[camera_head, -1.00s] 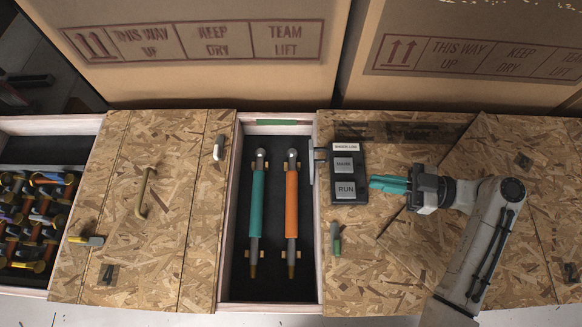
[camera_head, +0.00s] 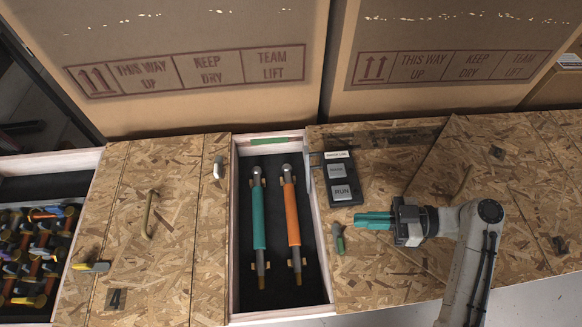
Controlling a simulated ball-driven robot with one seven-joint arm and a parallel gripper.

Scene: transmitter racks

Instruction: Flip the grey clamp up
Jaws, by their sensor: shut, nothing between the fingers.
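A small pale grey clamp (camera_head: 218,167) is on the right edge of the left wooden lid, near the top and beside the open compartment; it is too small to tell its exact tilt. My gripper (camera_head: 362,220) has teal fingers that are shut and empty. It is over the right wooden lid, pointing left, well to the right of the grey clamp and apart from it. A green-tipped clamp (camera_head: 338,238) is just left of my fingertips, and a yellow-tipped clamp (camera_head: 90,266) is on the left lid.
An open compartment (camera_head: 270,302) holds a teal rod (camera_head: 259,220) and an orange rod (camera_head: 292,217). A black button box (camera_head: 341,178) with a RUN button is above my fingers. A curved handle (camera_head: 150,215) sticks up from the left lid. Large cartons (camera_head: 200,110) stand behind.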

